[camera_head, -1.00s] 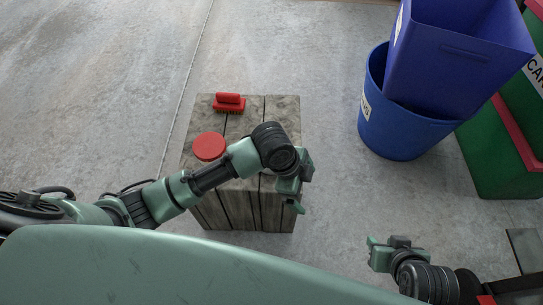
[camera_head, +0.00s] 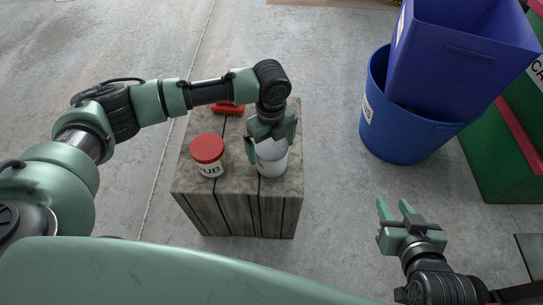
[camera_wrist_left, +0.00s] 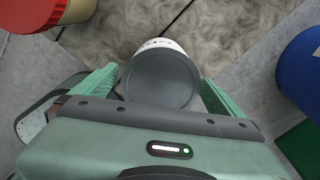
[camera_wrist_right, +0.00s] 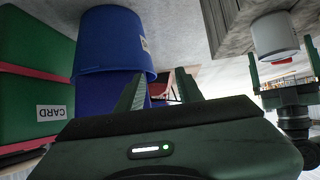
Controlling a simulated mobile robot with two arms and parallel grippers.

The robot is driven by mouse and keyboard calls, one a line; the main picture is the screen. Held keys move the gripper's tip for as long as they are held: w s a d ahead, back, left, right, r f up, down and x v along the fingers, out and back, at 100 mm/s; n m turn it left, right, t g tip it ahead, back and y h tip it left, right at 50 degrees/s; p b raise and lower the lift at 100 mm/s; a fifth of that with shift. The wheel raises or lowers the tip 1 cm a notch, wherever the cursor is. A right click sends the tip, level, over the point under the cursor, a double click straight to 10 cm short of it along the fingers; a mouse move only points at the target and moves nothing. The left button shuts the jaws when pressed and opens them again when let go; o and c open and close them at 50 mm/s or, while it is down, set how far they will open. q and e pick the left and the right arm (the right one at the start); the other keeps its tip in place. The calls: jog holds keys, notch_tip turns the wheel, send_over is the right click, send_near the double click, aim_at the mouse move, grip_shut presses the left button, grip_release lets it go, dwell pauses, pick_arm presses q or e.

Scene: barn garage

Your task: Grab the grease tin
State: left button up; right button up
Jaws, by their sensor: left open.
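A white tin with a grey lid (camera_head: 272,167), which I take for the grease tin, stands on the wooden crate (camera_head: 232,212). My left gripper (camera_head: 270,150) is open, with a finger on either side of the tin. In the left wrist view the grey lid (camera_wrist_left: 160,80) lies between the two green fingers; I cannot tell whether they touch it. The tin also shows in the right wrist view (camera_wrist_right: 273,38). My right gripper (camera_head: 394,206) is open and empty, off to the right of the crate.
A tub with a red lid (camera_head: 208,150), its label partly reading "UB", stands left of the tin. A red brush (camera_head: 229,109) lies behind, partly hidden by my left arm. Blue bins (camera_head: 400,135) and a green bin (camera_head: 500,170) stand at the right. The floor between crate and bins is clear.

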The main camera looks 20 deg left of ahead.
pick_arm(q)
notch_tip(320, 180, down, 5)
jog(key=shift+b, duration=1.2)
jog(key=shift+f, duration=0.1)
pick_arm(e)
jog(key=w+a+r+t+y, duration=0.1)
jog(key=w+r+t, duration=0.1)
jog(key=r, duration=0.3)
jog(key=w+a+r+t, duration=0.1)
jog(key=w+r+t, duration=0.1)
jog(key=r+t, duration=0.2)
jog(key=shift+w+a+r+t+y, duration=0.3)
jog(key=shift+a+r+y, duration=0.1)
jog(key=shift+r, duration=0.35)
pick_arm(q)
jog(key=shift+c, duration=0.3)
jog(key=c, duration=1.7)
jog(key=shift+c, duration=0.2)
